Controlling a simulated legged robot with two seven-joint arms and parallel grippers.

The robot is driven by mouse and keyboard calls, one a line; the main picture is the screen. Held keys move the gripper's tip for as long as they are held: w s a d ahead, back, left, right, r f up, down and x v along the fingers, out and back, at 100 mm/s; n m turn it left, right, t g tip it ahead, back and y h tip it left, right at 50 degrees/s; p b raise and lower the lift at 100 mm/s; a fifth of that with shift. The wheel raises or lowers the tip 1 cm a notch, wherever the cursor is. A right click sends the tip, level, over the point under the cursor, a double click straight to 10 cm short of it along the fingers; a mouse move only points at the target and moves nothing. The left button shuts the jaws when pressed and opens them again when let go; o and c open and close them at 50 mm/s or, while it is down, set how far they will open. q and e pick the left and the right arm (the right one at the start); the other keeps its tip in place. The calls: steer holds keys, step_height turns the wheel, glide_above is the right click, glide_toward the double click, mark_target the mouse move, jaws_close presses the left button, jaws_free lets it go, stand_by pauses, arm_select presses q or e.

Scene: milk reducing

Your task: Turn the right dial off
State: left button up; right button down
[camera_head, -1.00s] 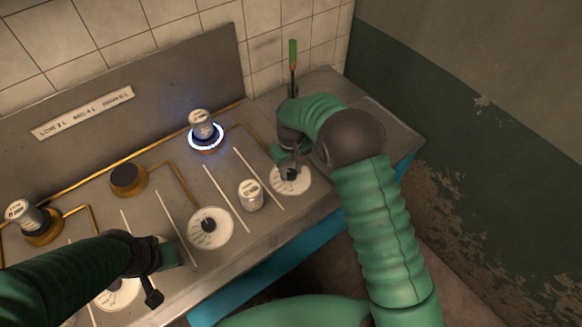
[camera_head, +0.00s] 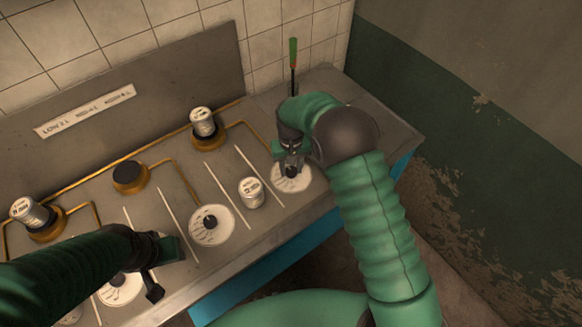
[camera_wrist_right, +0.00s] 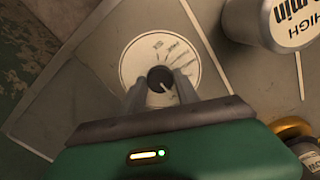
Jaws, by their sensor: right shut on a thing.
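The right dial (camera_head: 291,178) is a white round plate with a dark knob, near the right end of the counter. My right gripper (camera_head: 291,168) is over it from above and shut on the dark knob. In the right wrist view the two fingers (camera_wrist_right: 160,92) sit on either side of the knob (camera_wrist_right: 160,79), whose white pointer line shows. The right burner (camera_head: 207,132) carries a can (camera_head: 203,120) and shows no glow. My left gripper (camera_head: 158,268) hangs over the front left of the counter; whether its jaws are open cannot be made out.
A can (camera_head: 251,192) stands just left of the right dial and shows large in the right wrist view (camera_wrist_right: 272,20). A middle dial (camera_head: 211,224), an empty burner (camera_head: 129,177) and a left can (camera_head: 30,212) are further left. A green-handled tool (camera_head: 293,60) stands behind.

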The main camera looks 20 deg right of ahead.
mark_target(292, 171)
steer(key=c, duration=1.3)
jaws_free()
steer(key=shift+w+r, duration=0.2)
steer(key=shift+w, duration=0.1)
steer(key=shift+c, duration=0.2)
steer(key=o, duration=0.4)
steer(key=shift+f, duration=0.1)
steer(key=shift+o, duration=0.2)
steer(key=shift+s, duration=0.1)
step_height(292, 171, up, 17)
steer(key=shift+f, duration=0.15)
steer(key=s+d+f+t, duration=0.1)
steer(key=s+f, duration=0.2)
steer(key=s, duration=0.8)
steer(key=s+d+f+t, duration=0.1)
steer(key=s+f, duration=0.3)
steer(key=s, duration=0.7)
steer(key=shift+s+d+n+t, duration=0.3)
steer(key=shift+s+d, duration=0.05)
steer(key=shift+d, duration=0.4)
